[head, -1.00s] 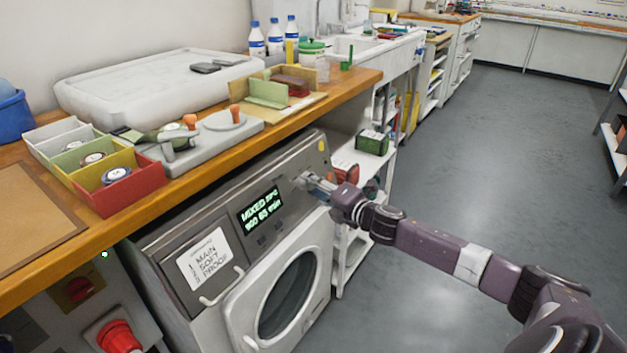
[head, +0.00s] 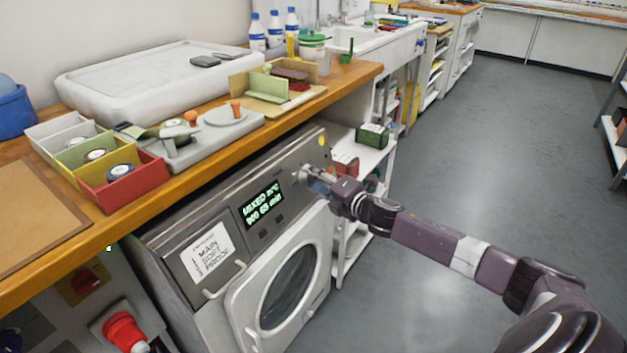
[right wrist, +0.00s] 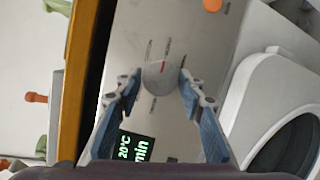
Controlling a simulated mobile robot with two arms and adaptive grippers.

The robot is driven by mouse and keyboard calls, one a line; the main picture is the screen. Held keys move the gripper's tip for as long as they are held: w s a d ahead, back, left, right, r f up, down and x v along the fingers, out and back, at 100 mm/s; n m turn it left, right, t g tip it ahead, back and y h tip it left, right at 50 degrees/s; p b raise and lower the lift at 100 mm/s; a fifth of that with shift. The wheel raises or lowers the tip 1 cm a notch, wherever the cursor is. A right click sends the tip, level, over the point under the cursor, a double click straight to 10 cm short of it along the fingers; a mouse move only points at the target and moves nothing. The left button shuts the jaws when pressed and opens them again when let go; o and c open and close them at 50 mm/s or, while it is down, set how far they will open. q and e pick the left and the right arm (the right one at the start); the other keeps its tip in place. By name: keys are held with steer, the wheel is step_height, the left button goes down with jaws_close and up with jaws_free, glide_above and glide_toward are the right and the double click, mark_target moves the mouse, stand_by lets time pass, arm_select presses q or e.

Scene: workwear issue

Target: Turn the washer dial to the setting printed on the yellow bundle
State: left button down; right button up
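The washer (head: 285,180) stands under the wooden counter, with a grey panel and a round door. Its lit display (head: 262,206) reads MIXED, with smaller text hard to read from the head; the right wrist view shows 20°C on the display (right wrist: 131,147). In the head view my right gripper (head: 312,178) covers the dial. No yellow bundle can be made out. My left gripper is out of view.
A white card (head: 207,252) listing MAIN, SOFT and PROOF is on the panel. The counter (head: 215,140) holds coloured bins (head: 122,188), a grey press and a white basin (head: 150,80). A shelf (head: 352,150) is right of the washer. The floor to the right is clear.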

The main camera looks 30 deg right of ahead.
steer(key=shift+o, duration=1.3)
steer(key=shift+s, duration=0.1)
steer(key=shift+s+f, duration=0.1)
steer(key=shift+s, duration=0.45)
steer(key=s+r, duration=0.2)
steer(key=s, duration=0.8)
steer(key=shift+s+d, duration=0.25)
steer(key=shift+d, duration=0.2)
steer(key=shift+r, duration=0.1)
